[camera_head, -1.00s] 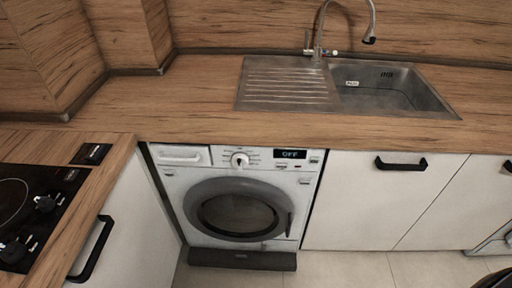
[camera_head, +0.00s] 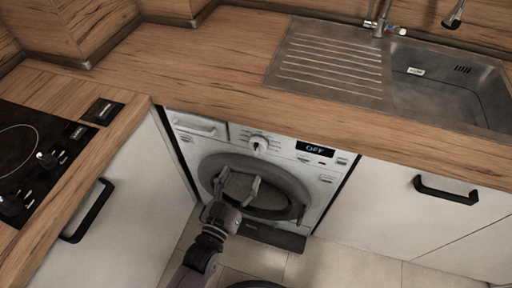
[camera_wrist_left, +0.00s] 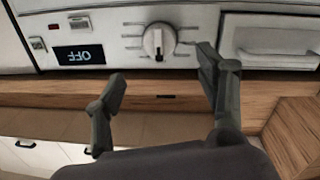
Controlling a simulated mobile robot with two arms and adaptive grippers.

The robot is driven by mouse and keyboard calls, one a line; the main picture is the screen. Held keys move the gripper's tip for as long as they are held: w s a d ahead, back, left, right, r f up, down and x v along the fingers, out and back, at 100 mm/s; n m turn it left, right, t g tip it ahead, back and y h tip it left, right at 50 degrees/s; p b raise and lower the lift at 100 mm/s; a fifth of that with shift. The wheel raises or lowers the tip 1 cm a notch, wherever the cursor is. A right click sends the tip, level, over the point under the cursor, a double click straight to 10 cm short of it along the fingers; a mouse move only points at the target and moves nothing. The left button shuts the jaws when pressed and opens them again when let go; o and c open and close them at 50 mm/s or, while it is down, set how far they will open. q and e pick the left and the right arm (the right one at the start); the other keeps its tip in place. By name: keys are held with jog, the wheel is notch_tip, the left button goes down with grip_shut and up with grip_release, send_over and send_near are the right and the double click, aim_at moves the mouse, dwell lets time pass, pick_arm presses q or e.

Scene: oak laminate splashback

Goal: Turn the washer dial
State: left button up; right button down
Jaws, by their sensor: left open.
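The washer (camera_head: 330,172) is built in under the wooden counter, with its round door closed. Its white dial (camera_head: 259,143) sits on the top panel, left of a display (camera_head: 315,149) reading OFF. My left gripper (camera_head: 237,183) is open and empty in front of the door, below the dial in the head view. In the left wrist view, which is upside down, the dial (camera_wrist_left: 160,41) shows just beyond the gap between the open fingers (camera_wrist_left: 162,75), apart from them. The dial's pointer mark is too small to read surely. My right gripper is not in view.
The counter (camera_head: 200,70) overhangs above the washer panel. A sink (camera_head: 440,85) is at the right and a cooktop (camera_head: 35,150) at the left. Cabinet doors with black handles (camera_head: 446,190) flank the washer. The tiled floor in front has free room.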

aim_at(255, 151)
pick_arm(q)
jog(key=x, duration=1.1)
jog(key=shift+a, duration=0.1)
jog(key=shift+c, duration=0.5)
jog(key=shift+s, duration=0.1)
jog(key=c, duration=1.1)
